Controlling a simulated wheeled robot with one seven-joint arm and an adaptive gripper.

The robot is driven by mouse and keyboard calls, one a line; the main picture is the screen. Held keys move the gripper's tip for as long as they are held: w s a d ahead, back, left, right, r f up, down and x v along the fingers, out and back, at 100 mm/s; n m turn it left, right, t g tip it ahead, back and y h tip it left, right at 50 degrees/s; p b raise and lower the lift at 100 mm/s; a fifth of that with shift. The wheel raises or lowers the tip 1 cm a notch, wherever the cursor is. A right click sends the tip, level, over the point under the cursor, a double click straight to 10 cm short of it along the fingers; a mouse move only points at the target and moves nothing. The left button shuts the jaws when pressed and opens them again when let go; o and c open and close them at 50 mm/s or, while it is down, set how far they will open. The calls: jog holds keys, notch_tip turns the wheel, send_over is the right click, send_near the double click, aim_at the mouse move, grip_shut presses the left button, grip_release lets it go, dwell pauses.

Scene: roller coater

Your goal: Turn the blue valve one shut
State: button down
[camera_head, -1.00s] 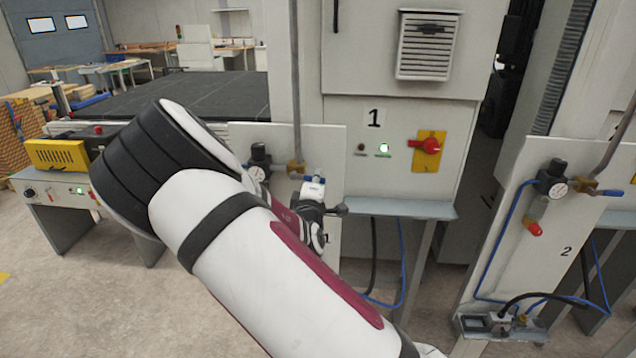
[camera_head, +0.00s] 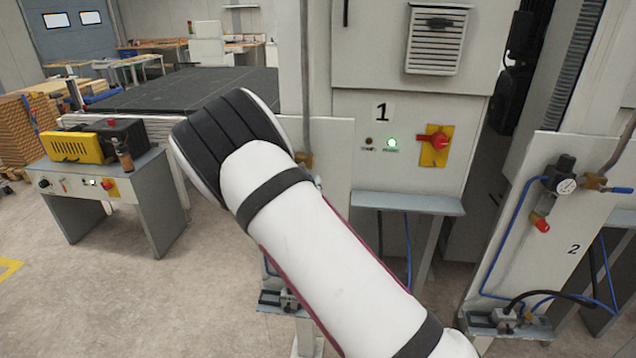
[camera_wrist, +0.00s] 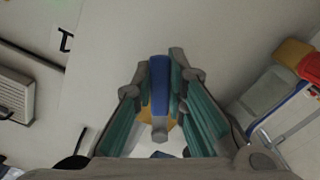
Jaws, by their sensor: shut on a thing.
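The blue valve handle (camera_wrist: 159,88) of station one stands between the fingers of my gripper (camera_wrist: 160,80) in the wrist view. The fingers are closed on both sides of it. A brass or yellow part (camera_wrist: 172,122) shows just behind the handle, with a grey round end in front of it. In the head view my arm covers the handle and gripper. Only a bit of the brass fitting and pipe (camera_head: 305,160) shows above my arm, on the pale panel (camera_head: 335,150) beside the cabinet marked 1.
A second panel (camera_head: 548,225) marked 2 stands at the right, with its own gauge, blue handle (camera_head: 618,190) and hoses. A red switch (camera_head: 433,142) on a yellow plate is on the cabinet. A small bench (camera_head: 125,185) stands at left. Floor is clear in front of it.

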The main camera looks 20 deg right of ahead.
jog(key=shift+w+a+f+m, duration=0.2)
jog(key=shift+a+m, duration=0.3)
jog(key=shift+m, duration=0.55)
jog(key=shift+w+a+f+m, duration=0.15)
jog(key=shift+a+m, duration=0.3)
jog(key=shift+m, duration=0.55)
jog(key=shift+w+a+f+m, duration=0.1)
jog(key=shift+w+a+m, duration=0.3)
jog(key=shift+m, duration=0.65)
jog(key=shift+s+a, duration=0.15)
jog(key=c, duration=1.6)
grip_release()
jog(key=v, duration=1.2)
jog(key=shift+r, duration=0.1)
